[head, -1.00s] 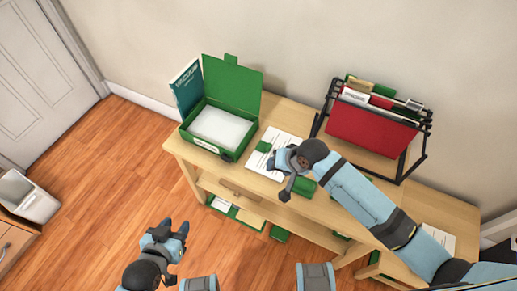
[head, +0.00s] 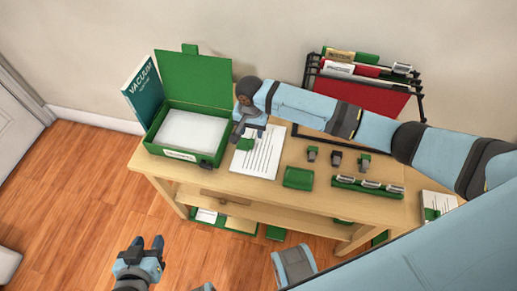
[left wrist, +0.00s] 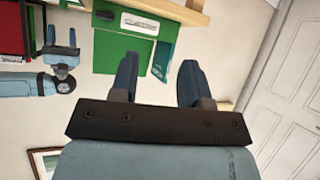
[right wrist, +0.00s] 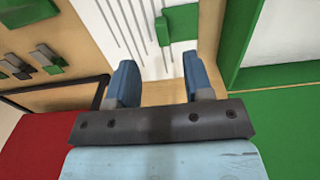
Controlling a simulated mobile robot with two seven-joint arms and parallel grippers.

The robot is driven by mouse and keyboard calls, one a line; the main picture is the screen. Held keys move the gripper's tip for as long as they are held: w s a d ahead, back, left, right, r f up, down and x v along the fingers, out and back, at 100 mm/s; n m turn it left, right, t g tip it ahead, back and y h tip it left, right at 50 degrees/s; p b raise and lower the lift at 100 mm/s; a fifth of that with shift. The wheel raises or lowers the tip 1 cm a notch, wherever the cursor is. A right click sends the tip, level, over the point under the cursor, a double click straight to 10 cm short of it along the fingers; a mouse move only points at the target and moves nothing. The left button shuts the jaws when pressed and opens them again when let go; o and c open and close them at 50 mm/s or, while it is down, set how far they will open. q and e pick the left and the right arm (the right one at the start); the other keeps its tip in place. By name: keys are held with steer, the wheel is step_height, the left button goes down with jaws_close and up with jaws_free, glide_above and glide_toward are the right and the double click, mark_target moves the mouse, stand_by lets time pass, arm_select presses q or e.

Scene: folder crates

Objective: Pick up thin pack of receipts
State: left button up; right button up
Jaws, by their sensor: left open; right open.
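A white lined sheet or thin paper pack (head: 262,158) with a green clip (head: 245,144) lies on the table, right of the green box; I cannot tell for sure that it is the receipts. My right gripper (head: 240,138) is open above its left edge, by the box. The right wrist view shows the paper (right wrist: 130,32) and its clip (right wrist: 178,24) beyond the open, empty fingers (right wrist: 160,88). A similar clipped paper (head: 440,202) lies at the table's right end, partly hidden by my arm. My left gripper (head: 147,244) is open and empty, over the floor.
The open green box (head: 155,147) holds white paper; a teal book (head: 140,92) stands beside it. A black rack (head: 420,100) with folders stands behind. A green block (head: 298,178), small clips (head: 336,158) and a green strip (head: 368,187) lie right of the paper.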

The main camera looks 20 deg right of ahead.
mark_target(251, 143)
steer(key=f, duration=0.2)
steer(key=f+b, duration=0.1)
steer(key=f, duration=0.3)
steer(key=shift+s+a+f+b, duration=0.1)
steer(key=shift+a+f+b, duration=0.1)
steer(key=shift+a+b, duration=0.15)
jaws_close()
